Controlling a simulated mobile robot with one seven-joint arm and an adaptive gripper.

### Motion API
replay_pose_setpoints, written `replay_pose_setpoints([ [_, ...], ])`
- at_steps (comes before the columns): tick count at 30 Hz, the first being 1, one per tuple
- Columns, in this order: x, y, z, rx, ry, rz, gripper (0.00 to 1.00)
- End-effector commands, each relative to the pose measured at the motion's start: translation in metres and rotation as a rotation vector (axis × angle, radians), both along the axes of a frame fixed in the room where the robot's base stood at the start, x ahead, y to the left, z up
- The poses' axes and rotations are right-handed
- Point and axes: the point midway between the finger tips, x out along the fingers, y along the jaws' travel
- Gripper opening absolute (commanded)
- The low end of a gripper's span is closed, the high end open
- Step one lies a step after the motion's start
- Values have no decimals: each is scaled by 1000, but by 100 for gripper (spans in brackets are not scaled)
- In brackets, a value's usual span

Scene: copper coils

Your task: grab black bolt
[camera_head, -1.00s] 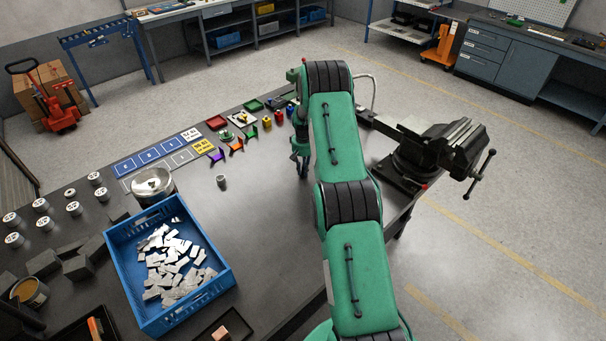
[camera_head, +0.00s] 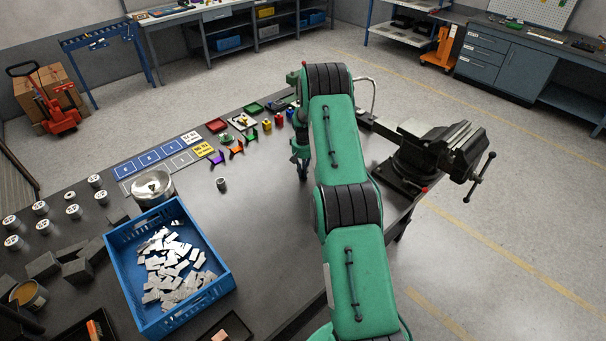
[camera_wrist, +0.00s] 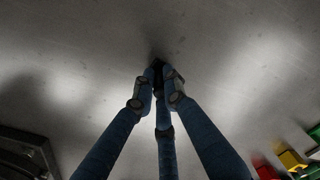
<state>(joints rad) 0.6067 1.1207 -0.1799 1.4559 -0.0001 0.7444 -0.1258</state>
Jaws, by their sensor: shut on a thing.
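My gripper (camera_wrist: 158,82) has its blue-sleeved fingers brought together at the tips in the wrist view. A small black thing, apparently the black bolt (camera_wrist: 157,66), shows between the fingertips. The fingers cover most of it, and its full shape is hidden. The grey metal tabletop (camera_wrist: 90,50) lies beyond the fingertips; I cannot tell whether the bolt touches it. In the head view my gripper (camera_head: 300,168) is over the table, left of my green arm, and the bolt cannot be made out there.
A black vise (camera_head: 435,150) stands to the right of my arm. Small coloured bins and blocks (camera_head: 236,150) line the table's far side. A blue crate (camera_head: 222,285) of metal pieces and a small grey cylinder (camera_head: 221,184) are to the left. Bare tabletop lies between.

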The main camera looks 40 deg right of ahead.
Motion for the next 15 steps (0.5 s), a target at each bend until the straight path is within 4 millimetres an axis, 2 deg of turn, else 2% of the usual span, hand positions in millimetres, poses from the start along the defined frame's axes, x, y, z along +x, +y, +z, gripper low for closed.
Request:
replay_pose_setpoints([
  [10, 1, -1, 32, -1, -2, 0, 0],
  [15, -18, 12, 35, 0, 1, 0, 0],
])
